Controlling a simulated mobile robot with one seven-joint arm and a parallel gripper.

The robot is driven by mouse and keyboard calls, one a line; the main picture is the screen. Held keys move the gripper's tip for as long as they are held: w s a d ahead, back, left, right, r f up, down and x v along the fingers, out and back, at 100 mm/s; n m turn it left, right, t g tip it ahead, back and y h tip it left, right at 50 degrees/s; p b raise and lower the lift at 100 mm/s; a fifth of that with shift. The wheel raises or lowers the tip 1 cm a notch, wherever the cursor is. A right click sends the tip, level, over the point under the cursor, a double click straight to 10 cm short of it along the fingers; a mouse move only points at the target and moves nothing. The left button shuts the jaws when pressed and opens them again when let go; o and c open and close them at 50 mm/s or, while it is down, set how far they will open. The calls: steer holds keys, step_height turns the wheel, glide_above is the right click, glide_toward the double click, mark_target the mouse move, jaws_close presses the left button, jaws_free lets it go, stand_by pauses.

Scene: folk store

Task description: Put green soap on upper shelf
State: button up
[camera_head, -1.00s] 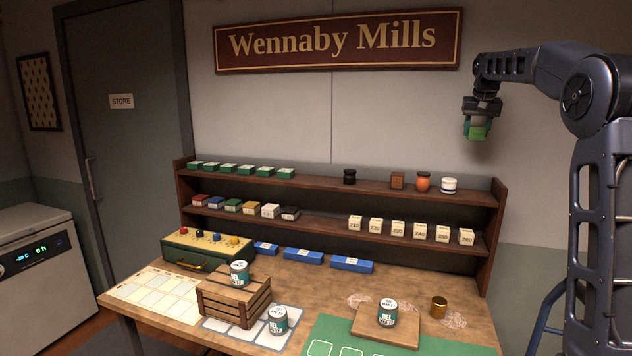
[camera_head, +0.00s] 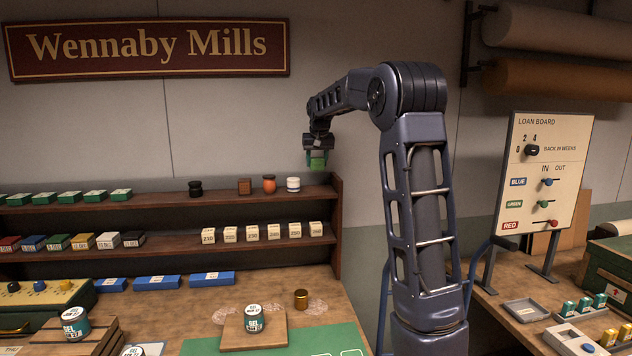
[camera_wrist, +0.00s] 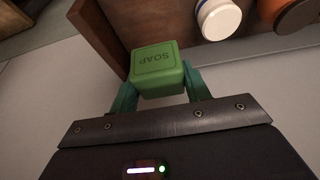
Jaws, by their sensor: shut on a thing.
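The green soap (camera_wrist: 157,70) is a small block with "SOAP" on its face, held between the green fingers of my gripper (camera_wrist: 158,88) in the wrist view. In the head view my gripper (camera_head: 318,156) is shut on the green soap (camera_head: 317,163), above and near the right end of the upper shelf (camera_head: 215,199). The white jar also shows in the wrist view (camera_wrist: 219,19), close to the soap.
Several green boxes (camera_head: 69,198) stand at the left of the upper shelf. The lower shelf (camera_head: 180,242) holds coloured boxes and numbered cream blocks. The shelf unit's right end panel (camera_head: 337,220) rises beside the white jar. A loan board (camera_head: 543,170) stands to the right.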

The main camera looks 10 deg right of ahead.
steer(key=shift+f, duration=3.9)
steer(key=shift+f, duration=0.15)
steer(key=o, duration=1)
steer(key=shift+o, duration=0.2)
